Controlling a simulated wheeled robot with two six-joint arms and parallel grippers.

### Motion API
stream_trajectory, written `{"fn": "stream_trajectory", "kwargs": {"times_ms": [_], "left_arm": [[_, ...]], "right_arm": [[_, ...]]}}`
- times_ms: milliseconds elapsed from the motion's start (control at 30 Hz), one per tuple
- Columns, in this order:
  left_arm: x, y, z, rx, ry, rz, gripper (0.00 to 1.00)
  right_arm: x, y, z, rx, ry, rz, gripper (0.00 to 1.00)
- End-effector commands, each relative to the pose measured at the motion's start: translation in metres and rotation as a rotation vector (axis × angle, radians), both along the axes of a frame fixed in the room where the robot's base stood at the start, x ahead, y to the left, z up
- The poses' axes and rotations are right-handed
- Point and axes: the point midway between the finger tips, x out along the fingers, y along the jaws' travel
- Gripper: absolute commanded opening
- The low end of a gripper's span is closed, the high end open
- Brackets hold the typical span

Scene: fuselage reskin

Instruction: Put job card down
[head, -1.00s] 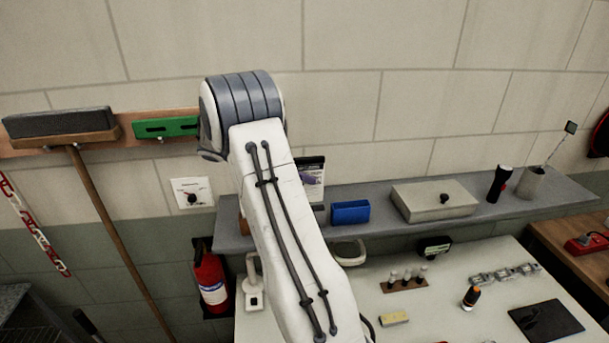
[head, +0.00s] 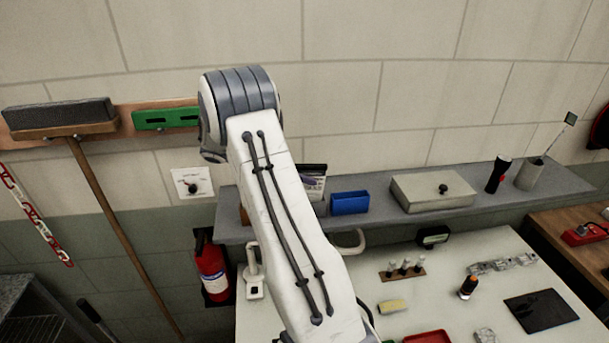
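A small printed card (head: 314,184) with a dark top edge and a purple patch shows just right of my white arm, at the back shelf; it may be the job card. It looks tilted, and its left part is hidden behind the arm. I cannot tell whether it rests on the shelf or is held. My arm rises from the bottom centre and bends at its grey-banded joint. It hides whatever lies behind it, and I cannot make out the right gripper's fingers. My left gripper is out of view.
The grey shelf (head: 391,222) holds a blue box (head: 350,203), a lidded box (head: 432,193), a flashlight (head: 498,175) and a cup (head: 530,174). Below is a pale table (head: 450,285) with small tools, a black pad (head: 541,311) and a red tray (head: 428,338). A fire extinguisher (head: 211,268) hangs left.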

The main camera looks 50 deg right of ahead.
Motion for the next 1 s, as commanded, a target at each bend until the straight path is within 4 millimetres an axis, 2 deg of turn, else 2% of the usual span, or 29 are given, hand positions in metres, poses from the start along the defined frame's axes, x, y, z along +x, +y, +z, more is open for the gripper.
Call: {"fn": "stream_trajectory", "kwargs": {"times_ms": [300,467,533,700,1000], "left_arm": [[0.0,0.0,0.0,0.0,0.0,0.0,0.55],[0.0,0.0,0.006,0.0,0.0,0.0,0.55],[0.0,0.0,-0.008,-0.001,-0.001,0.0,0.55],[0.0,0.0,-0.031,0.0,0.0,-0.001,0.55],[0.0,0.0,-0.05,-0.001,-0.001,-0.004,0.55]], "right_arm": [[-0.001,0.0,-0.001,0.004,0.003,0.0,0.37],[0.0,0.0,0.013,0.003,0.002,0.0,0.37],[0.008,0.009,0.011,0.0,-0.003,0.004,0.37],[0.031,0.035,0.027,0.0,-0.004,0.004,0.37],[0.062,0.073,0.058,0.001,0.0,0.001,0.37]]}}
